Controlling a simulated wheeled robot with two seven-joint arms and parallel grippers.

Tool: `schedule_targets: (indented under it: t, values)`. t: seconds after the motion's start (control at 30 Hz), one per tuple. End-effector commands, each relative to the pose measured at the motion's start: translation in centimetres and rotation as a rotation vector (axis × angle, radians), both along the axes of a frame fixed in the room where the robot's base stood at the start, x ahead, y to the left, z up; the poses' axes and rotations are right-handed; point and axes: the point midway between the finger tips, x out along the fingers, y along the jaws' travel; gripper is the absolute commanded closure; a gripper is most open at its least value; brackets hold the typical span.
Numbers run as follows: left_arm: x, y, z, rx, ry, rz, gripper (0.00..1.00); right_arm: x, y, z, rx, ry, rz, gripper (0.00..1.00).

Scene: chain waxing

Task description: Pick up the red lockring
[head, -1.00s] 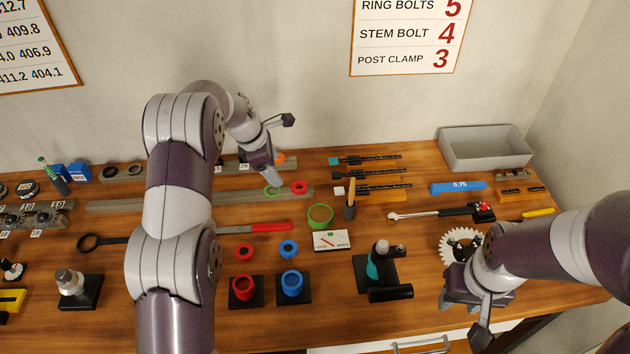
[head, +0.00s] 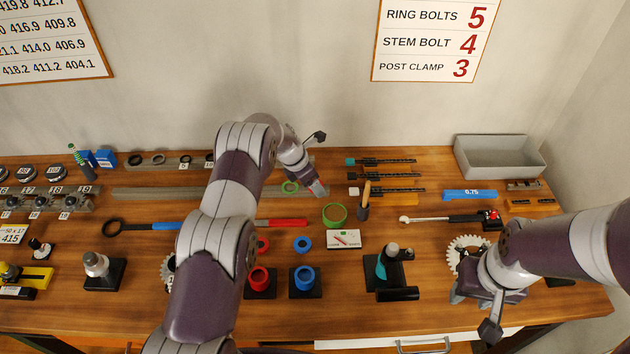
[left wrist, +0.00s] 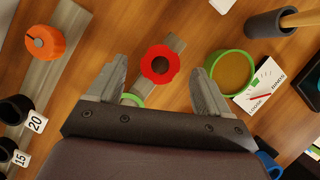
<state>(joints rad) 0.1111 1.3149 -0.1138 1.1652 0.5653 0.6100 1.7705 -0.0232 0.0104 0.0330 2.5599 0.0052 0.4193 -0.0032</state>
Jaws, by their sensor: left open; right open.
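The red lockring, a scalloped red ring (left wrist: 160,64), lies flat on the end of a grey rail. In the left wrist view it sits between the fingertips of my left gripper (left wrist: 158,76), which is open, with space on both sides. In the head view my left gripper (head: 318,189) is over the rail's right end and hides this ring. A green ring (head: 290,187) lies on the rail just left of it; it also shows in the left wrist view (left wrist: 131,99). My right gripper (head: 487,296) is open, low at the right near a white gear.
A wide green ring (left wrist: 231,72) and a white dial card (left wrist: 260,86) lie right of the lockring. An orange knob (left wrist: 45,42) is at left. Another red ring (head: 263,244) lies partly behind my left arm, above a red cup (head: 259,279).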

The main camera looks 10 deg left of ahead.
Motion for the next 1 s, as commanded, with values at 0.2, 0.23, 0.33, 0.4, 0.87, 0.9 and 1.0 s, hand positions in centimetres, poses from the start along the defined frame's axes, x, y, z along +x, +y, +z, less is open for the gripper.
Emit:
schedule_targets:
  t: [0.2, 0.23, 0.33, 0.4, 0.87, 0.9, 1.0]
  values:
    - [0.1, -0.2, -0.6, 0.000, -0.001, 0.000, 0.21, 0.0, 0.0, 0.1, 0.000, 0.001, 0.000, 0.57]
    - [0.1, -0.1, -0.6, 0.000, -0.001, 0.000, 0.21, 0.0, 0.0, 0.1, 0.000, 0.001, 0.000, 0.57]
    - [0.1, -0.1, -0.6, 0.000, -0.001, 0.000, 0.50, 0.0, 0.0, 0.1, 0.000, 0.001, 0.000, 0.57]
    - [0.1, -0.1, -0.6, 0.001, -0.001, 0.000, 0.73, 0.0, 0.0, 0.1, 0.000, 0.001, 0.000, 0.57]
    - [0.2, -0.1, 0.3, 0.000, -0.005, -0.001, 0.80, 0.0, 0.0, -0.7, 0.000, 0.001, 0.000, 0.57]
    - [0.3, -0.1, 0.8, 0.000, -0.005, -0.001, 0.80, 0.0, 0.0, -1.0, 0.000, 0.001, 0.000, 0.57]
    - [0.3, -0.1, 2.4, 0.001, -0.006, -0.001, 0.80, 0.0, 0.0, -2.0, 0.000, 0.001, 0.000, 0.57]
